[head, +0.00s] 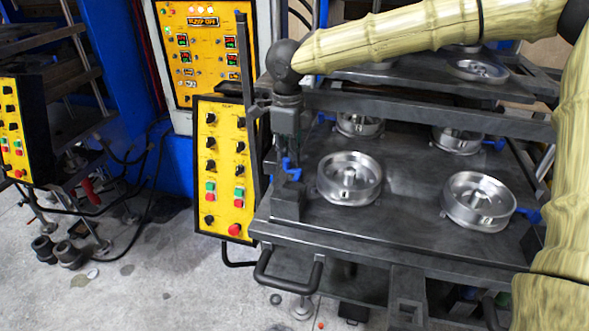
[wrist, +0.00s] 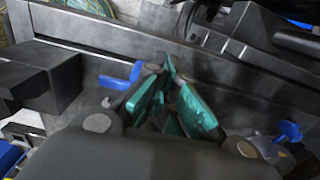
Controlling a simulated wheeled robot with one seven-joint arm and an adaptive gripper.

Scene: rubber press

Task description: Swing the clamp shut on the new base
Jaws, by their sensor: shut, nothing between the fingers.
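My gripper (head: 288,150) points down at the left edge of the press plate, beside a blue clamp (head: 291,168). It is shut and empty; its teal finger pads (wrist: 172,98) show in the wrist view. A blue clamp part (wrist: 122,80) lies left of the fingers there, and another blue part (wrist: 290,130) lies right of them. I cannot tell whether the fingers touch the clamp or how far it is swung. The nearest round metal base (head: 350,192) sits just right of the gripper on the plate. I cannot tell which base is new.
Another base (head: 478,208) stands front right beside a blue clamp (head: 530,215). Two more stand behind, under a dark crossbar (head: 430,116). A yellow control panel (head: 224,165) and a thin upright bar (head: 245,80) are close left of my gripper. A black handle (head: 288,284) juts out in front.

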